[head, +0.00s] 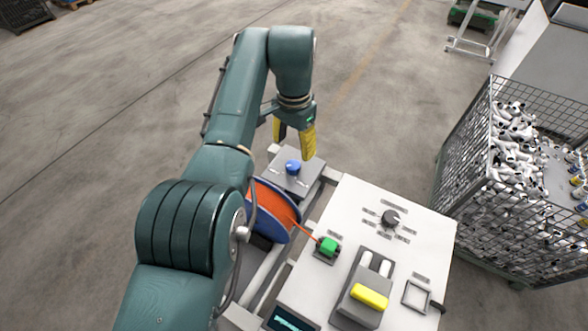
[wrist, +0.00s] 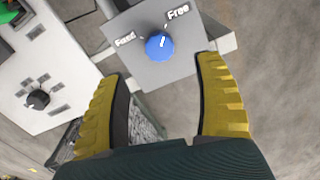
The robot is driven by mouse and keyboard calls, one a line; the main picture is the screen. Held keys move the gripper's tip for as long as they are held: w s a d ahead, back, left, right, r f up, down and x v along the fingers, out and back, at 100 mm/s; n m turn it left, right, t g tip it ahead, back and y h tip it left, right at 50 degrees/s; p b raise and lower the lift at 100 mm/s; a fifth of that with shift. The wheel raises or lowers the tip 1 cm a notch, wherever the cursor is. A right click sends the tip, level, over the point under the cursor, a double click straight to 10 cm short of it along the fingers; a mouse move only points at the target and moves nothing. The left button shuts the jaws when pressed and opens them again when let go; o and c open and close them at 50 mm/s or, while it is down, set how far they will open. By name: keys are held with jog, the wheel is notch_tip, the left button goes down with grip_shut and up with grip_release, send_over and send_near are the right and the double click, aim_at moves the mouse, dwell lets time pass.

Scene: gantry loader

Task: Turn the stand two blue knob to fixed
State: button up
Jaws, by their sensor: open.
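The blue knob (head: 292,167) sits on a grey plate (head: 305,180) of a small stand left of the white panel. In the wrist view the blue knob (wrist: 158,47) lies ahead of the fingers, with labels Fixed on the left and Free at upper right. Its short white mark points up toward Free. My gripper (head: 293,142) is open and above the knob plate, its yellow fingers pointing down. In the wrist view my gripper (wrist: 163,70) has its fingers spread wide and empty, with the knob showing between and beyond the tips, apart from them.
The white panel (head: 340,215) carries a dark knob (head: 390,217), a green connector (head: 328,246) and a yellow handle (head: 369,296). An orange cable reel (head: 275,210) is beside the stand. A wire crate (head: 480,150) of fittings stands right. Floor behind the stand is clear.

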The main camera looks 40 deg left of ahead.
aim_at(294, 164)
notch_tip(294, 164, down, 8)
jog(key=shift+p, duration=0.6)
jog(key=c, duration=1.2)
